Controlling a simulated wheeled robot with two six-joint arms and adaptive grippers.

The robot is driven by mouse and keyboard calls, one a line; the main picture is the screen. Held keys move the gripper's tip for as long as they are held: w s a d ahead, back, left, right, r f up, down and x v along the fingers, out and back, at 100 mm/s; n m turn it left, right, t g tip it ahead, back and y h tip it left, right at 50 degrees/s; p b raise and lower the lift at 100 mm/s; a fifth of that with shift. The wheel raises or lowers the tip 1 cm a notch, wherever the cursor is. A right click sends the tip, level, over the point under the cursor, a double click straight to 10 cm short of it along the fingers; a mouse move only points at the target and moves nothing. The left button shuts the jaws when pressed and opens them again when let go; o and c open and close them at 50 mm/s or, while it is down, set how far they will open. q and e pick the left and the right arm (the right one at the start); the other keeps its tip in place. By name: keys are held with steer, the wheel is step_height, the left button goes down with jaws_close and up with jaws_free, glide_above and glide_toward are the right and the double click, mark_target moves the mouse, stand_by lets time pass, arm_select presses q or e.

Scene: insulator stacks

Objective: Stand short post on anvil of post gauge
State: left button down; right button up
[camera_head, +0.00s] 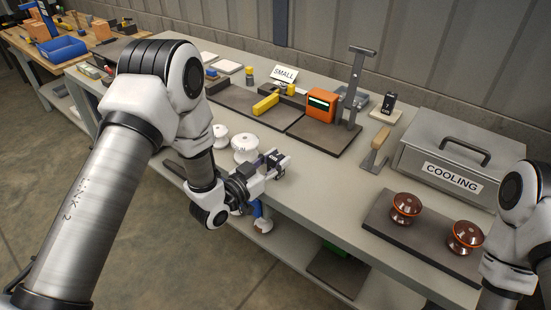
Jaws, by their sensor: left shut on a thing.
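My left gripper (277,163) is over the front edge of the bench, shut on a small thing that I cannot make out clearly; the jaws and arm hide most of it. The post gauge seems to be the orange box with a display (322,104) and the tall grey stand (355,88) on a dark base, behind and to the right of this gripper. I cannot make out its anvil clearly. White ribbed insulators (245,147) stand left of the gripper. My right gripper is out of view; only part of its arm shows at the lower right.
A dark tray (424,242) holds two brown insulators (405,207). A grey box marked COOLING (450,157) stands at the right. A yellow piece (266,103) and a SMALL sign (285,74) are farther back. The bench front-centre is clear.

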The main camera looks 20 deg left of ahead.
arm_select(q)
steer(key=shift+s+f, duration=0.1)
steer(key=c, duration=0.8)
jaws_free()
